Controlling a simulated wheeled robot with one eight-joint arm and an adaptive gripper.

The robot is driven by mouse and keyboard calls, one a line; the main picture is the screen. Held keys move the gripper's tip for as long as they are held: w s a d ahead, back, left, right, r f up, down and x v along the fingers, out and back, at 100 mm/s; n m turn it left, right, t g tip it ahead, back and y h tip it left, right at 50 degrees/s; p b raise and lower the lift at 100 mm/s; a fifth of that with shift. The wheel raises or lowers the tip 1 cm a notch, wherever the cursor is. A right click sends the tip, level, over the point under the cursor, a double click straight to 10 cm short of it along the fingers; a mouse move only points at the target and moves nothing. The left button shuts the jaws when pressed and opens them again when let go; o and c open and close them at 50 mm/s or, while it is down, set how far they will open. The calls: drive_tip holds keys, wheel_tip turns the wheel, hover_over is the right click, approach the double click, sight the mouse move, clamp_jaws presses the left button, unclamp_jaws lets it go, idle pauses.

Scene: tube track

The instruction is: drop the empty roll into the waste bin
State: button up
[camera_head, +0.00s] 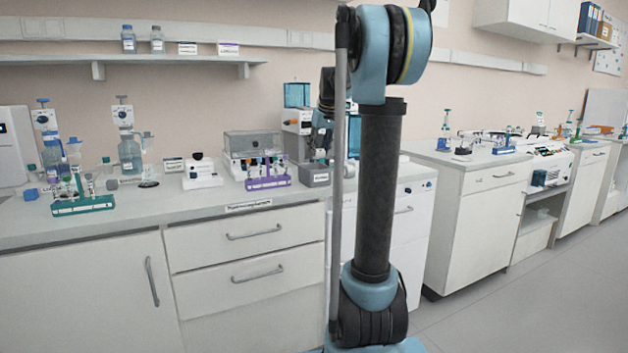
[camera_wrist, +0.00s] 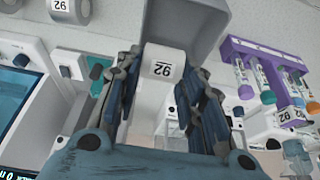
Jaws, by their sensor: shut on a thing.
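In the wrist view my gripper (camera_wrist: 163,80) has its two dark blue-grey fingers closed on the sides of a small white roll (camera_wrist: 163,62) with a printed label on its face. Whether the roll is empty does not show. A plain grey box-like thing (camera_wrist: 190,22) lies just beyond the roll; I cannot tell whether it is the waste bin or whether the roll touches it. In the head view my arm hides most of the gripper, and the roll cannot be made out there.
A purple tube rack (camera_head: 268,182) stands on the bench (camera_head: 130,215), and shows close on the right in the wrist view (camera_wrist: 232,55). A green rack (camera_head: 83,204) stands to the left. White and grey devices (camera_head: 252,150) stand behind the purple rack. The front bench strip is mostly clear.

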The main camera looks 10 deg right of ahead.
drive_tip(key=shift+s+f, duration=0.1)
drive_tip(key=shift+f, duration=1.85)
drive_tip(key=o, duration=0.8)
drive_tip(key=shift+o, duration=0.2)
drive_tip(key=v, duration=1.2)
drive_tip(key=shift+d, duration=0.1)
